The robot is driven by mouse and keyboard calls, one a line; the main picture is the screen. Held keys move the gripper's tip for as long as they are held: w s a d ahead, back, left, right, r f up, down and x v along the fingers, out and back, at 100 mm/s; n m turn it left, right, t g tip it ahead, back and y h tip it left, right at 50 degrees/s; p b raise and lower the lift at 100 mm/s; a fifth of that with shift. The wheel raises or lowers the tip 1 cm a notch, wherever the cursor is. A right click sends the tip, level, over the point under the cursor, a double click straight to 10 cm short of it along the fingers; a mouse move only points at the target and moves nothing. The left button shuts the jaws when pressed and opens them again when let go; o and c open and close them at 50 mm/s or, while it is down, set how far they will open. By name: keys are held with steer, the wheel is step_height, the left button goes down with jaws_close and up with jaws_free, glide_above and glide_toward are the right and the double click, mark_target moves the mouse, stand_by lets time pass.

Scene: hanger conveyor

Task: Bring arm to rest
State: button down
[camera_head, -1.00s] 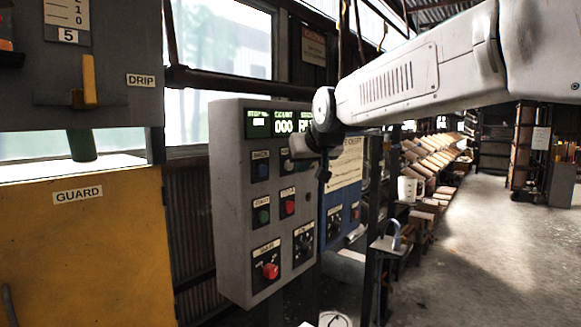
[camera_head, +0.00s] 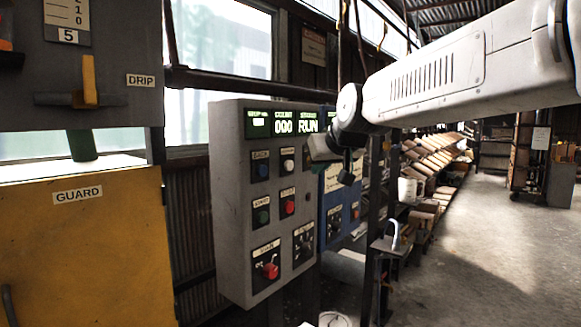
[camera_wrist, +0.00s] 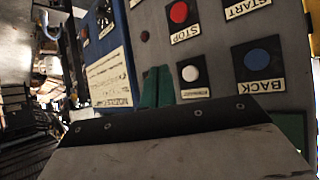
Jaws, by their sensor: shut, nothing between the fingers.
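My arm reaches in from the upper right of the head view, and my gripper (camera_head: 320,148) is at the right edge of the grey control panel (camera_head: 228,200), near its upper part. In the wrist view my gripper's green fingers (camera_wrist: 158,86) are together, with nothing between them. They point at the panel near the white FORWARD button (camera_wrist: 190,73), apparently a little off the surface. The red STOP button (camera_wrist: 179,12) and blue BACK button (camera_wrist: 256,57) also show there. The panel's display (camera_head: 284,122) reads 000 and RUN.
A blue panel (camera_head: 333,205) with a paper notice stands behind the grey one. A yellow guard (camera_head: 80,250) and a grey housing with a DRIP lever (camera_head: 89,80) are at the left. A post with a small stand (camera_head: 388,246) is right of the panels. Open floor (camera_head: 480,260) lies at the right.

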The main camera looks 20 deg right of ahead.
steer(key=s+f+g, duration=0.3)
steer(key=s+f, duration=0.4)
steer(key=s, duration=0.5)
steer(key=s+d+f+g, duration=0.1)
steer(key=s+f+g, duration=0.2)
steer(key=s+f, duration=0.4)
steer(key=s+d+f+m+g+h, duration=0.1)
steer(key=s+f+g, duration=0.2)
steer(key=s, duration=1.4)
step_height(320, 180, down, 4)
steer(key=shift+d+f+g, duration=0.1)
steer(key=shift+d+g, duration=0.05)
steer(key=shift+g, duration=0.15)
stand_by(3.9)
